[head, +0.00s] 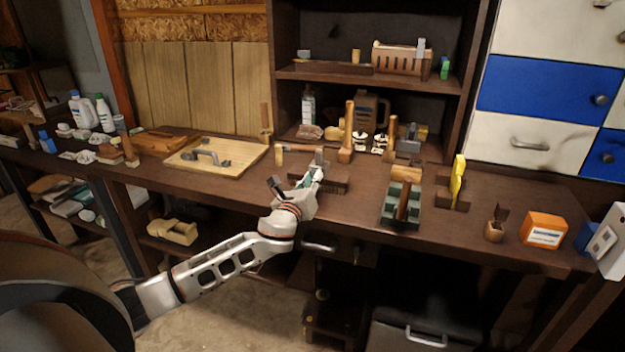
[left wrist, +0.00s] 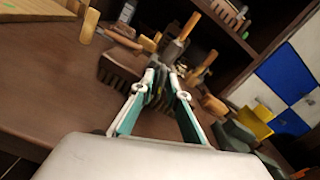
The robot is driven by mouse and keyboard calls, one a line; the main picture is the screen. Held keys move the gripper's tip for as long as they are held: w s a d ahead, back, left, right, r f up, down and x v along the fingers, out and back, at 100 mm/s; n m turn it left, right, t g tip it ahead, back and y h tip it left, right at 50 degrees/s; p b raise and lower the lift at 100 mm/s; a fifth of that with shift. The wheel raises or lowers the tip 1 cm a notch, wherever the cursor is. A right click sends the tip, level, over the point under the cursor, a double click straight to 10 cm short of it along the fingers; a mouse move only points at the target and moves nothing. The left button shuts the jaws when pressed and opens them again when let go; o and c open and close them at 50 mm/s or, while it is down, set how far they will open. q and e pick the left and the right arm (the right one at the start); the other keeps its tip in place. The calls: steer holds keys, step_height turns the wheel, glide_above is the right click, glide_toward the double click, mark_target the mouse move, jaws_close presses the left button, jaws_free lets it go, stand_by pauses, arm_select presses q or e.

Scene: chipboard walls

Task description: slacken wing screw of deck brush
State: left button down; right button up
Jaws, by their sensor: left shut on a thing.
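The deck brush is a dark brown block with bristles (head: 336,184), lying on the workbench in the middle of the head view. It also shows behind the fingers in the left wrist view (left wrist: 116,70). My left gripper (head: 317,172) reaches over the bench's front edge to the brush. In the left wrist view its green and white fingers (left wrist: 164,84) close in on a small dark part at the brush, which I take for the wing screw. The fingertips hide most of it, and its turn cannot be seen. My right gripper is not in view.
A hammer-like tool (head: 300,148) lies just behind the brush. Upright wooden-handled tools (head: 348,130) stand further back. A green-grey tool (head: 402,200) and a yellow piece (head: 458,178) are to the right. A wooden board with a handle (head: 225,150) lies left. Bare bench (head: 230,190) shows front left.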

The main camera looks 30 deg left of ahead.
arm_select(q)
steer(key=n, duration=0.2)
steer(key=shift+f+n, duration=0.15)
steer(key=shift+n, duration=0.75)
steer(key=n, duration=0.7)
steer(key=shift+n, duration=0.6)
